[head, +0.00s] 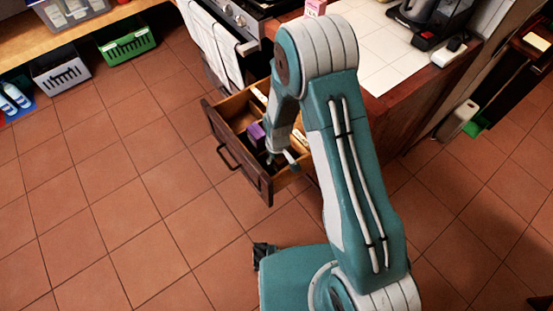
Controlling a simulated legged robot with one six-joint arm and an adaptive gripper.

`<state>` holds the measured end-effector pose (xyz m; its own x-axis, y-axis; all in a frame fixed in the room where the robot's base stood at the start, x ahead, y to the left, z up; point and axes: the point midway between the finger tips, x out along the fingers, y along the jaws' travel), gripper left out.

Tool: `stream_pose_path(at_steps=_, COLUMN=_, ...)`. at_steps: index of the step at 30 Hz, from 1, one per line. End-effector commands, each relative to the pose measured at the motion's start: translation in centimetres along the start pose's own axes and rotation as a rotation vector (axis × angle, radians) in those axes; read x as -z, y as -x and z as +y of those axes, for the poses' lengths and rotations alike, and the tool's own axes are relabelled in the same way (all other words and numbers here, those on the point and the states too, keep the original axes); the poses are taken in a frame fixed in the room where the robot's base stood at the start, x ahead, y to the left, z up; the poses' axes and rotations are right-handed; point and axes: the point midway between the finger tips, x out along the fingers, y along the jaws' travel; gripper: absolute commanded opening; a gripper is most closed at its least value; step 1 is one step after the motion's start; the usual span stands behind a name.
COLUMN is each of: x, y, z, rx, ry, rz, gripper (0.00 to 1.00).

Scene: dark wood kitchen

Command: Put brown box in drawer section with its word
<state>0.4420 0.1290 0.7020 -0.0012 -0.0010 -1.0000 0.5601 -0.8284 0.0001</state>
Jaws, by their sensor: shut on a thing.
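The open wooden drawer (242,170) sticks out from the dark wood cabinet in the head view, with dividers making sections inside. A purple box (256,134) stands in it, left of my wrist. My gripper (282,160) points down at the drawer's near right part, low over or inside it. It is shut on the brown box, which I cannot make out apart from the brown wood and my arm. My arm covers the drawer's right side. No section words are readable from here.
A white-tiled counter (385,52) is right of the drawer, with a pink box (315,8) on it. The oven (232,20) with a hanging towel stands behind. A green crate (126,44) and a grey crate (60,72) sit at upper left. The tiled floor at left is clear.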

Motion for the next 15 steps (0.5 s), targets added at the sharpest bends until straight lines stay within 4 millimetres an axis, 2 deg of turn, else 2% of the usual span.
stream_pose_path(at_steps=5, x=0.03, y=-0.06, z=-0.06, rx=-0.001, ry=-0.001, rz=-0.002, gripper=0.12)
stream_pose_path(at_steps=6, x=0.06, y=-0.15, z=-0.12, rx=-0.002, ry=0.0, rz=-0.002, gripper=0.68)
stream_pose_path(at_steps=8, x=0.11, y=-0.14, z=-0.18, rx=-0.002, ry=0.001, rz=-0.003, gripper=0.95)
stream_pose_path(at_steps=9, x=0.11, y=-0.14, z=-0.18, rx=-0.002, ry=0.001, rz=-0.003, gripper=1.0)
stream_pose_path(at_steps=15, x=0.11, y=-0.12, z=-0.18, rx=-0.002, ry=0.0, rz=-0.003, gripper=1.0)
